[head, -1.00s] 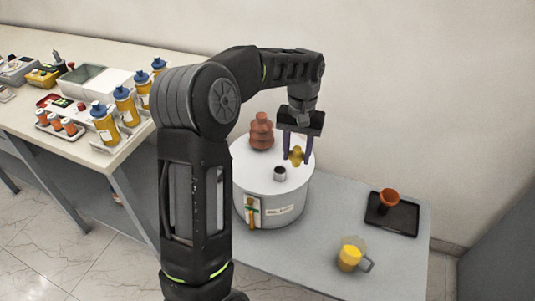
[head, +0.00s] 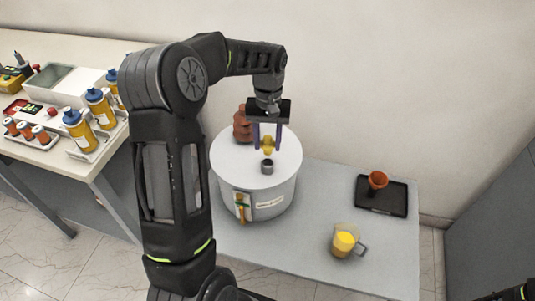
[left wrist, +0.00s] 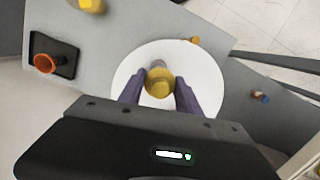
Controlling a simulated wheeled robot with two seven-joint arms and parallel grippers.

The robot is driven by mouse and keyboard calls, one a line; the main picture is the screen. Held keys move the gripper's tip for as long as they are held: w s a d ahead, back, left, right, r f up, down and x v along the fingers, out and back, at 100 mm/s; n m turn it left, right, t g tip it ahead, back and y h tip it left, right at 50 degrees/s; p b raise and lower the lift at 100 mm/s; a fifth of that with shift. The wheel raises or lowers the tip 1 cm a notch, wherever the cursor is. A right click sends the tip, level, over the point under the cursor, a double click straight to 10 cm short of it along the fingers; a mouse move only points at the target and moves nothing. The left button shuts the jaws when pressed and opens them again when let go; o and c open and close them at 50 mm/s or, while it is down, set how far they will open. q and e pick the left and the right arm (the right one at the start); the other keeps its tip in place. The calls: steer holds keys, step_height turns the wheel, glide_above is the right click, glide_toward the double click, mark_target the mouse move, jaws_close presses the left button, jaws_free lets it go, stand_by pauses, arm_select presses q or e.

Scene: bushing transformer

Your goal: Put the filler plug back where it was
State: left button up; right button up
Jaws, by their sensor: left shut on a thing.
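The yellow filler plug (head: 267,145) is held between the fingers of my left gripper (head: 267,146), which is shut on it. The plug also shows in the left wrist view (left wrist: 159,84) between the purple fingers. The transformer tank (head: 228,160) is a white cylinder on the lower table. Its grey filler neck (head: 267,167) stands on the lid, just below and in front of the plug in the head view. In the left wrist view the plug overlaps the neck (left wrist: 157,65). A gap seems to remain between them, but its size is hard to tell.
A brown bushing (head: 242,125) stands on the lid behind the gripper. A black tray (head: 393,200) with an orange funnel (head: 377,181) and a jug of yellow liquid (head: 345,241) are on the table (head: 300,250) to the right. Bottles (head: 79,130) stand on the left bench.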

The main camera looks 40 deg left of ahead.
mark_target(268, 153)
arm_select(q)
steer(key=shift+f, duration=0.65)
steer(key=shift+f, duration=0.1)
step_height(268, 153, down, 4)
steer(key=shift+r+p, duration=0.2)
steer(key=shift+p, duration=0.15)
steer(key=shift+f+b, duration=0.5)
steer(key=shift+f, duration=0.15)
steer(key=o, duration=1.3)
steer(key=shift+o, duration=0.2)
steer(key=shift+r, duration=0.15)
